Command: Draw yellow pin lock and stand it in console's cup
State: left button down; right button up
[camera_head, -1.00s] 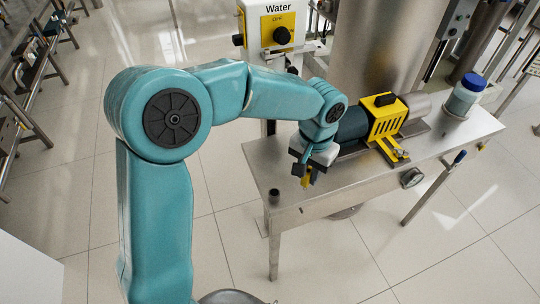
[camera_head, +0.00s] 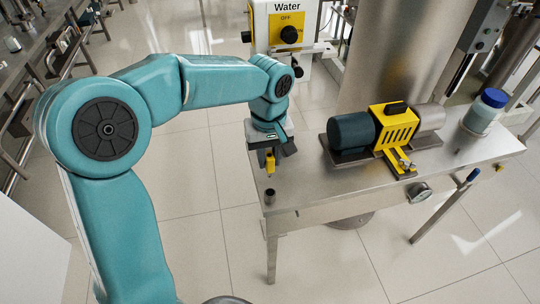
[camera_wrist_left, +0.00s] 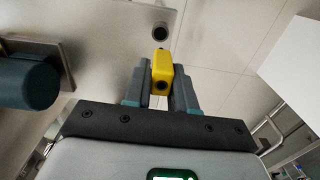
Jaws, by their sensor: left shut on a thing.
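My left gripper (camera_head: 269,158) is shut on the yellow pin lock (camera_head: 270,163) and holds it above the left end of the steel console. In the left wrist view the yellow pin lock (camera_wrist_left: 158,80) sits between the two fingers of the gripper (camera_wrist_left: 160,82). The small dark cup (camera_head: 270,196) stands at the console's front left corner, below the pin lock and apart from it. It also shows in the left wrist view as a round cup (camera_wrist_left: 161,31) just beyond the pin lock. My right gripper is not in view.
A motor with a yellow guard (camera_head: 394,125) stands mid-console (camera_head: 330,195), right of my gripper. A blue-capped jar (camera_head: 484,111) stands at the console's right end. A white Water box (camera_head: 287,28) and a steel column (camera_head: 377,75) stand behind. Floor left of the console is clear.

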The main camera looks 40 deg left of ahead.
aim_at(270, 171)
pick_arm(q)
jog(key=shift+s, duration=0.1)
jog(key=shift+d+f+b, duration=0.35)
jog(key=shift+f+b, duration=0.05)
jog(key=f+b, duration=0.2)
jog(key=shift+a+f, duration=0.3)
jog(key=shift+f, duration=0.1)
jog(key=shift+d+f+b, duration=0.2)
jog(key=shift+f+b, duration=0.45)
jog(key=shift+f, duration=0.25)
jog(key=shift+a+f, duration=0.1)
jog(key=shift+a, duration=0.05)
